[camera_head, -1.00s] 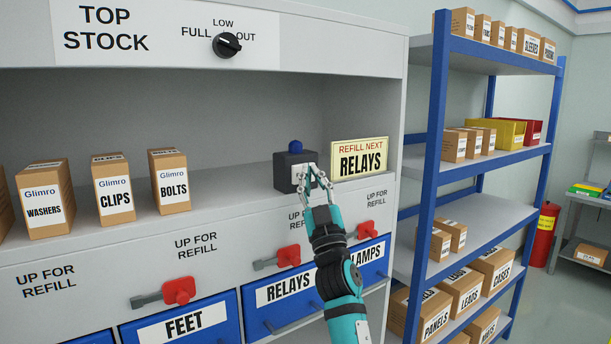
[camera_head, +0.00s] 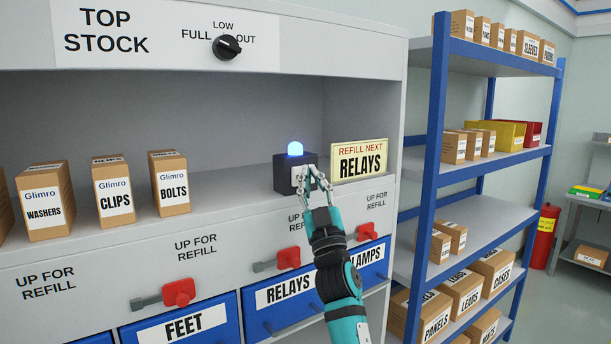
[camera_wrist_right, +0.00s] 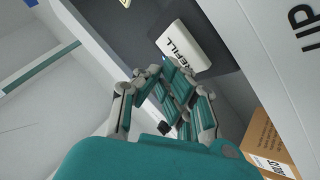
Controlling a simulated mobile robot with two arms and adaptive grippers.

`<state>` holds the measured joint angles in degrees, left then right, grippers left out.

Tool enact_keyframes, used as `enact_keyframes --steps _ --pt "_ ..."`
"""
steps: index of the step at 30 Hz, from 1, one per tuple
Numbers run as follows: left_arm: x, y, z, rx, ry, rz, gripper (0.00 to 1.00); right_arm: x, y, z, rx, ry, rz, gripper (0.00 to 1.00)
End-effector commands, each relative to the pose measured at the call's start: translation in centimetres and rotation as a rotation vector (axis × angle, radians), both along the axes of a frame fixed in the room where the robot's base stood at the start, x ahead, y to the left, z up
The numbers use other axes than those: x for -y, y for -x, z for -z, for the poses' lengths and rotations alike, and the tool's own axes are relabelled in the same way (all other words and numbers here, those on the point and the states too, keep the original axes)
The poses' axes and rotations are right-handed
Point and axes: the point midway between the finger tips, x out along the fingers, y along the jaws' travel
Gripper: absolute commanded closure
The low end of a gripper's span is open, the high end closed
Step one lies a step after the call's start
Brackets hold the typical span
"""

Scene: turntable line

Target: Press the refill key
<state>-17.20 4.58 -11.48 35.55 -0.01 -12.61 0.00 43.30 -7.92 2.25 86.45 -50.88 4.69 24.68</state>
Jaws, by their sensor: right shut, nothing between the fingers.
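The dark box (camera_head: 284,178) stands on the shelf with a lamp (camera_head: 295,149) on top, which glows bright blue. The white refill key (camera_head: 296,175) is on the box's front face, partly hidden by my right fingers. The wrist view shows the key (camera_wrist_right: 188,47) with its word REFILL. My right gripper (camera_head: 308,178) is shut and empty, its tips right at the key. In the wrist view the fingertips (camera_wrist_right: 172,68) meet the key's near edge; whether they press it I cannot tell. My left gripper is not in view.
A REFILL NEXT RELAYS sign (camera_head: 359,161) stands right of the box. Cartons for washers, clips and bolts (camera_head: 170,184) stand on the shelf to the left. Below are red levers (camera_head: 288,257) and blue bins (camera_head: 290,297). A blue rack (camera_head: 436,130) stands at right.

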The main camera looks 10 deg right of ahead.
Motion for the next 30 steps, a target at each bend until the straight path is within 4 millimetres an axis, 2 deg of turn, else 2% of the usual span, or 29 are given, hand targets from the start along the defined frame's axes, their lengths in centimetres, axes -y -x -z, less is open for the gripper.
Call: enact_keyframes --steps 5,13,21,30 --pt "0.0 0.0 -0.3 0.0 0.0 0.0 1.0 0.1 0.2 -0.1 -0.001 0.001 0.001 1.0" --pt "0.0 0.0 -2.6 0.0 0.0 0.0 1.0 1.0 2.6 -0.3 -0.001 0.001 0.002 1.0" --pt "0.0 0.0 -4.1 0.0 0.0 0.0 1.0 1.9 5.0 -0.2 -0.001 0.001 0.002 1.0" --pt "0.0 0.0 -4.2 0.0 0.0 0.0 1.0 2.1 5.7 0.0 0.0 -0.001 -0.001 1.0"
